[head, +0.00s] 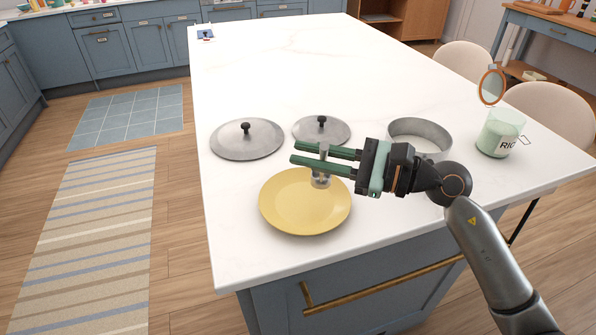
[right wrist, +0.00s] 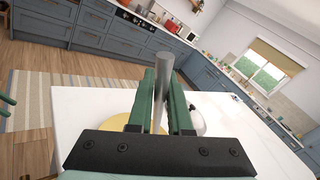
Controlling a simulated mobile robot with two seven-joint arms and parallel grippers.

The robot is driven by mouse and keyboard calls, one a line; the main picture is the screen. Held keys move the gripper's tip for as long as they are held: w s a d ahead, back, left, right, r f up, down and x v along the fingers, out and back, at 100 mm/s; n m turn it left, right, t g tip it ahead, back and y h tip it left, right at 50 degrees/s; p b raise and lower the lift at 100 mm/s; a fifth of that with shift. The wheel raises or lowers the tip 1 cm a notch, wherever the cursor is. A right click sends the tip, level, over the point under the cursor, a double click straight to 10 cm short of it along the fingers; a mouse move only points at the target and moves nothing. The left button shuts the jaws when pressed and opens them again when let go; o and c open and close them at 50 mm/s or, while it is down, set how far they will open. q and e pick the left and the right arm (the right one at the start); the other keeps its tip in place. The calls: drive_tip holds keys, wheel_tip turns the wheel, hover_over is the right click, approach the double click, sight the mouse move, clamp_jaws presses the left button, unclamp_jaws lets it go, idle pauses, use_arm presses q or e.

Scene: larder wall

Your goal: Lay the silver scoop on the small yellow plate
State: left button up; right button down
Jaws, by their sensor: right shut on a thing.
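The silver scoop (head: 320,181) is upright between the fingers of my right gripper (head: 324,162), which is shut on its handle. The grey handle (right wrist: 164,68) rises between the green fingers in the right wrist view. The scoop's lower end shows below the fingers, over the far right rim of the small yellow plate (head: 300,212). I cannot tell whether it touches the plate. The plate lies empty near the counter's front edge and is partly hidden in the right wrist view. Green tips at the left edge of the right wrist view look like my left gripper (right wrist: 5,106), mostly cut off.
Two grey lids with black knobs, a larger one (head: 246,141) and a smaller one (head: 321,131), lie behind the plate. A round metal tin (head: 421,131) and an open glass rice jar (head: 497,136) stand to the right. The far white counter (head: 290,60) is mostly clear.

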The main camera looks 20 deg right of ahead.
sight(320, 181)
wheel_tip(320, 181, down, 6)
drive_tip(key=w+a, duration=0.1)
drive_tip(key=w, duration=0.1)
drive_tip(key=shift+a, duration=0.2)
drive_tip(key=shift+f, duration=0.15)
drive_tip(key=c, duration=0.8)
unclamp_jaws()
drive_tip(key=shift+c, duration=0.2)
